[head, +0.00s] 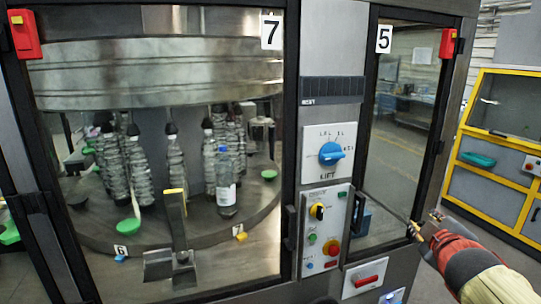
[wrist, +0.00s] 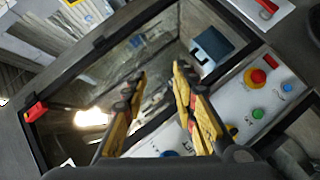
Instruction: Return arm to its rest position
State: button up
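My gripper (head: 426,226) is at the right in the head view, with my arm coming in from the lower right corner. It is in front of the lower right part of the glass door marked 5 (head: 399,130). In the wrist view my gripper (wrist: 160,72) shows two yellow and black fingers spread apart, with nothing between them. The glass door and its black frame lie beyond the fingertips. Whether the fingers touch the door cannot be told.
The control panel (head: 323,240) with knobs and a red button stands left of door 5; its red button (wrist: 258,76) shows in the wrist view. The large window marked 7 (head: 271,31) covers bottles on a turntable. A yellow-framed machine (head: 483,140) stands at the right.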

jog(key=s+a+f+m+g+y, duration=0.1)
jog(key=s+a+f+m+g, duration=0.25)
jog(key=s+f, duration=0.4)
jog(key=s+a+f+m+g, duration=0.35)
jog(key=s+f+m, duration=0.2)
jog(key=s, duration=0.35)
jog(key=s+a+f+n+g+y, duration=0.1)
jog(key=s+a+f+y, duration=0.1)
jog(key=s+a, duration=0.6)
jog(key=a+y, duration=0.1)
jog(key=a, duration=0.2)
jog(key=shift+s+a+f+y, duration=0.25)
jog(key=shift+a+f+y, duration=0.05)
jog(key=shift+a+f, duration=0.1)
